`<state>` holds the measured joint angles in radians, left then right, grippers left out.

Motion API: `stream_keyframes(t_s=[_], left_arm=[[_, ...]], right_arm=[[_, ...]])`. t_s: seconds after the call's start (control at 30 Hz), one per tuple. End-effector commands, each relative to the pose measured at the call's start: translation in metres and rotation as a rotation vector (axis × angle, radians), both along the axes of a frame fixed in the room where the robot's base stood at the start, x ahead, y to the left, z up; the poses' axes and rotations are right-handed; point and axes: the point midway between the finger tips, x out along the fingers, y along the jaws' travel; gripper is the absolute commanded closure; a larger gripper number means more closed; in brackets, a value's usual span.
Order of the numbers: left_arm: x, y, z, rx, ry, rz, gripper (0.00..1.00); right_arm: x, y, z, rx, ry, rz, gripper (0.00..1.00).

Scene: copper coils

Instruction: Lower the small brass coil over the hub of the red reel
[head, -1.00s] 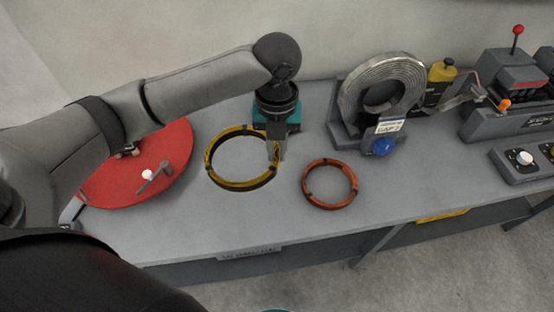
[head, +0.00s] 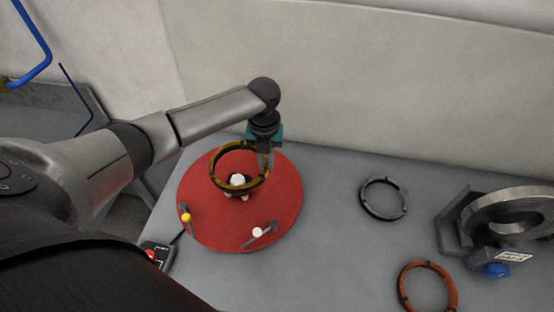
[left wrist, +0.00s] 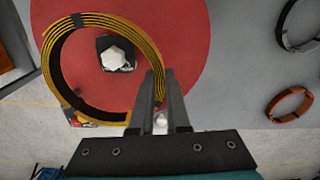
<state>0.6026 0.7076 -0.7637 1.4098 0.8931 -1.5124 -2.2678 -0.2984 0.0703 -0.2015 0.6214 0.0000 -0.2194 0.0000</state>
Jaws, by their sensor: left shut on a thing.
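The brass coil (head: 216,178), a yellow ring with dark bands, is held over the red reel (head: 285,195). My left gripper (head: 265,165) is shut on the coil's right side in the head view. The coil also shows in the left wrist view (left wrist: 49,55), beside the fingertips (left wrist: 160,85). The reel's hub, with a white top (head: 237,180), shows through the ring. In the left wrist view the hub (left wrist: 115,58) lies inside the ring's outline, up and right of its middle. The coil looks raised above the disc; the exact gap cannot be told. My right gripper is not in view.
On the reel stand a yellow-tipped peg (head: 185,217) and a white-knobbed lever (head: 258,232). A dark grey ring (head: 365,200) and a copper ring (head: 403,290) lie to the right. A silver coil (head: 480,208) stands far right. A red-buttoned box (head: 157,257) is at lower left.

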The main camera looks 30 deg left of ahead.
Motion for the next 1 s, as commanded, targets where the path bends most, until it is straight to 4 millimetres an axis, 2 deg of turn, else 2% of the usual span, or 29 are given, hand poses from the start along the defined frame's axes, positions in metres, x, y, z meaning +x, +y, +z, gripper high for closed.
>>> stream_keyframes(t_s=[0.17, 0.37, 0.8, 1.0], left_arm=[[0.000, 0.007, -0.002, 0.004, -0.001, 0.003, 1.00], [0.000, 0.007, -0.010, 0.005, -0.001, 0.003, 1.00], [0.000, 0.007, -0.047, 0.006, -0.001, 0.002, 1.00], [0.000, 0.007, -0.064, 0.005, -0.001, 0.003, 1.00]], right_arm=[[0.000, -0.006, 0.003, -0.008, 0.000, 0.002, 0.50], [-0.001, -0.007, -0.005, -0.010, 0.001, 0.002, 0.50], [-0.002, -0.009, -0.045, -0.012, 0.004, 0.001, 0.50], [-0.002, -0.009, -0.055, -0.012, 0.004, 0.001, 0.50]])
